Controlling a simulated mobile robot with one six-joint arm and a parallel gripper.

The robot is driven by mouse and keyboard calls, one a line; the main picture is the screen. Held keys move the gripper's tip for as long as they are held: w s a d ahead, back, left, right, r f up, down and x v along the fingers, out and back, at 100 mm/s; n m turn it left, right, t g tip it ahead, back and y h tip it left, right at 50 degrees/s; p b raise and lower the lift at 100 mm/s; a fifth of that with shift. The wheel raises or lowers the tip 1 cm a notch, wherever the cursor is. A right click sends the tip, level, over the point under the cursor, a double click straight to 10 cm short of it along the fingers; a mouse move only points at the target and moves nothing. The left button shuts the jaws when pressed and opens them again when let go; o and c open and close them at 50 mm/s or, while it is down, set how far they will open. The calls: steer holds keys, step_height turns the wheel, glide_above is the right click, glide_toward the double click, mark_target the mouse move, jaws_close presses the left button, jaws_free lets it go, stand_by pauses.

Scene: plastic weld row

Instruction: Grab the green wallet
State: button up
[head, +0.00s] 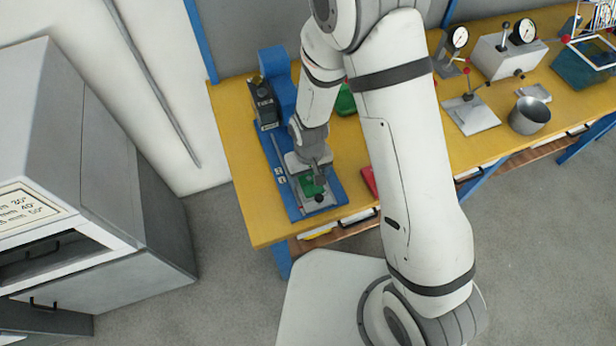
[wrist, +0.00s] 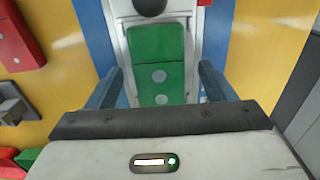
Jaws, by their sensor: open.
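The green wallet (wrist: 158,48), a flat green rectangle with a cross seam and round grey dots, lies on the pale bed of a blue machine. In the head view the wallet (head: 311,187) is partly hidden under my wrist. My gripper (wrist: 160,80) is open, with one finger at each side of the wallet's near part. A gap shows between each finger and the wallet. In the head view my gripper (head: 315,176) is low over the machine bed. The wallet's nearest end is hidden by the gripper body in the wrist view.
The blue machine (head: 276,168) stands at the left end of the yellow bench (head: 236,130). A red piece (wrist: 18,38) lies left of the machine in the wrist view. Another green object (head: 345,101) is partly behind my arm. Gauges and a metal cup (head: 529,116) stand at right.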

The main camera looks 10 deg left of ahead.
steer(key=shift+f, duration=0.15)
steer(key=shift+c, duration=0.6)
steer(key=c, duration=1)
steer(key=shift+c, duration=0.2)
